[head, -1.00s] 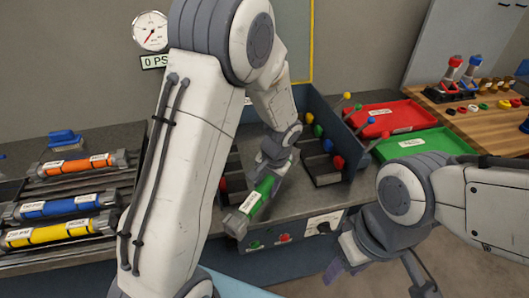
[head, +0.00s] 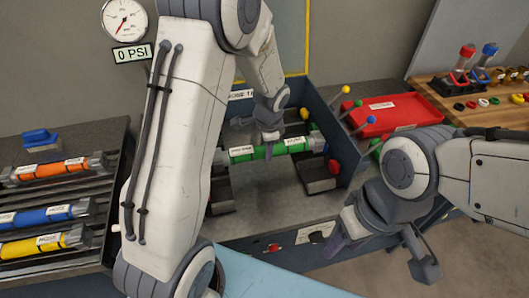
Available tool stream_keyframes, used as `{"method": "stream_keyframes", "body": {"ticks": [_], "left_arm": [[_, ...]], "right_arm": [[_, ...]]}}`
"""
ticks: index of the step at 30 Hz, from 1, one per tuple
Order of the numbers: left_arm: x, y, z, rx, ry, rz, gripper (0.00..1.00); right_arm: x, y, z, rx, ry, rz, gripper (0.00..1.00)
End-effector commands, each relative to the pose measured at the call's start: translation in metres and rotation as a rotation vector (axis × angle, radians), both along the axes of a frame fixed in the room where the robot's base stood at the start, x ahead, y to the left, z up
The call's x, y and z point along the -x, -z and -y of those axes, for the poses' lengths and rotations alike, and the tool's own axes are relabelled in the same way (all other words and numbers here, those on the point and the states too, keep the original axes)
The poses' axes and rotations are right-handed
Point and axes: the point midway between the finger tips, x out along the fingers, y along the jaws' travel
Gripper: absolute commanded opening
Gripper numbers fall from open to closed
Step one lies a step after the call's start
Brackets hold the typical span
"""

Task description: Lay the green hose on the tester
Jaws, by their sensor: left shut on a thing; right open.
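The green hose (head: 270,151) has metal ends and a white label and lies nearly level across the picture. My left gripper (head: 269,134) is shut on its middle from above. The hose is over the tester (head: 258,202), a grey bed with blue walls. Its right end is above or at a dark block (head: 318,178), its left end near another dark block (head: 221,188), partly hidden by my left arm. I cannot tell whether the hose touches the blocks. My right gripper (head: 382,256) is open and empty in front of the tester's right corner.
Orange (head: 60,168), blue (head: 45,215) and yellow (head: 42,243) hoses lie in a rack at left. A gauge (head: 125,20) above reads 0 PSI. Coloured ball-topped levers line the tester's right side. A red tray (head: 398,113) and wooden bench (head: 490,95) stand at right.

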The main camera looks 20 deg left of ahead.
Motion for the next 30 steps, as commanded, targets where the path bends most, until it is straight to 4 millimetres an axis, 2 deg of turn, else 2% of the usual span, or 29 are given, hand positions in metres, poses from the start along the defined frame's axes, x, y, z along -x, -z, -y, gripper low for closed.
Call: {"method": "stream_keyframes", "body": {"ticks": [3, 6, 8, 16, 29, 30], "left_arm": [[-0.013, 0.008, -0.012, 0.0, -0.002, 0.0, 0.0], [-0.018, 0.013, -0.016, 0.0, 0.001, 0.001, 0.0], [-0.019, 0.016, -0.016, 0.0, 0.002, 0.001, 0.0], [-0.019, 0.051, -0.015, -0.001, 0.004, 0.0, 0.0], [-0.02, 0.058, -0.014, 0.0, 0.004, 0.002, 0.0], [-0.019, 0.058, -0.014, 0.0, 0.004, 0.0, 0.63]], "right_arm": [[0.0, -0.006, 0.0, 0.0, 0.0, 0.0, 0.5], [0.0, -0.007, 0.0, 0.0, 0.0, 0.0, 0.5], [0.0, -0.007, 0.0, 0.0, 0.0, 0.0, 0.5], [0.0, -0.007, 0.0, 0.0, 0.0, 0.0, 0.5], [0.0, -0.003, 0.0, 0.0, 0.0, 0.0, 0.5], [0.0, -0.004, 0.0, 0.0, 0.0, 0.0, 0.5]]}}
